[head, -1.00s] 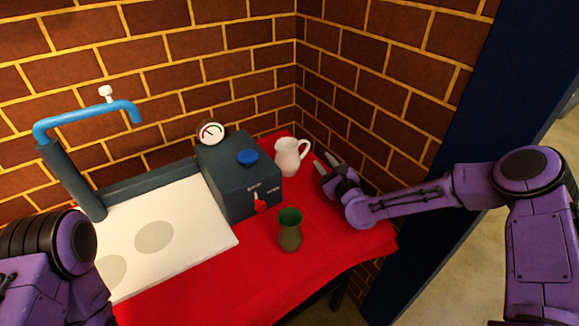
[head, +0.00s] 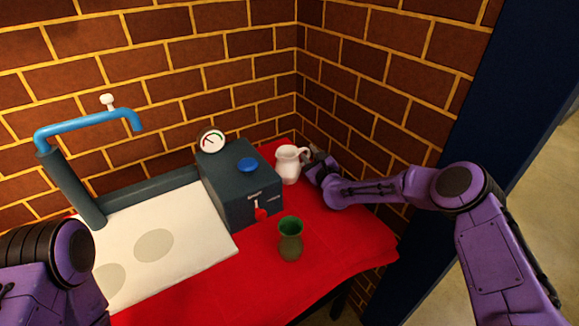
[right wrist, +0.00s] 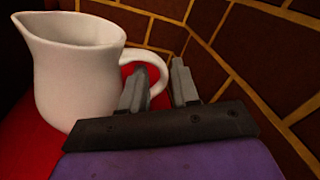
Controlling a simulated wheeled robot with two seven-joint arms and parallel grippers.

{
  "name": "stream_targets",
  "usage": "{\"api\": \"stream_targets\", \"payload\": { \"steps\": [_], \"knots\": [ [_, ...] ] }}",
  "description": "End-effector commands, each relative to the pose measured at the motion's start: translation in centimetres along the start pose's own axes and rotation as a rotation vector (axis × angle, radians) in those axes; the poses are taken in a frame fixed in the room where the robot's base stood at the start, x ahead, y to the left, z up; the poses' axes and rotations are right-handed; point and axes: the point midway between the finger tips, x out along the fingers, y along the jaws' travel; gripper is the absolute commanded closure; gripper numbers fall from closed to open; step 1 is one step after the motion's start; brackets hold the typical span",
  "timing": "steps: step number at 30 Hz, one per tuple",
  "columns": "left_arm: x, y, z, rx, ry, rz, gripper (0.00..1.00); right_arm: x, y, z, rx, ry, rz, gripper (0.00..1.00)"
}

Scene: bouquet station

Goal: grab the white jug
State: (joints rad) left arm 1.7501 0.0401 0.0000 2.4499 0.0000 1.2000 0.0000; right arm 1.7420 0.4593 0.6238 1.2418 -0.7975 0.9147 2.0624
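The white jug (head: 287,166) stands upright at the back of the red cloth, by the brick corner. In the right wrist view the jug (right wrist: 75,75) fills the left side, its spout to the left and its handle toward my gripper. My right gripper (head: 311,157) is at the handle side of the jug. Its fingers (right wrist: 158,66) are apart, with part of the handle showing between them; one finger overlaps the handle's loop. I cannot tell whether they touch it. My left gripper is out of view.
A dark box (head: 238,190) with a blue knob and red lever stands close left of the jug. A green-brown vase (head: 290,240) stands nearer the front. Brick walls close in behind and to the right. The cloth (head: 350,240) at front right is clear.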

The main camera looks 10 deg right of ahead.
Motion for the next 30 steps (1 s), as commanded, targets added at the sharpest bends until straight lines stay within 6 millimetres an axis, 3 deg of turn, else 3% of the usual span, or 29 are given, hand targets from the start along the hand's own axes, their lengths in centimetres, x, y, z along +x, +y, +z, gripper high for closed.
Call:
{"api": "stream_targets", "payload": {
  "steps": [2,5,6,30],
  "knots": [
    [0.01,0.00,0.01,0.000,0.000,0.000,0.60,-0.02,-0.03,-0.01,0.000,0.000,0.000,0.70],
    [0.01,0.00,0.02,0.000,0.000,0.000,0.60,-0.04,-0.04,-0.02,0.000,0.000,-0.001,0.96],
    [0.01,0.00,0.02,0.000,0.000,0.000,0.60,-0.04,-0.04,-0.02,0.000,0.000,-0.001,1.00],
    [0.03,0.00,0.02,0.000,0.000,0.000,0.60,-0.14,-0.07,-0.25,-0.005,0.003,0.000,1.00]
  ]
}}
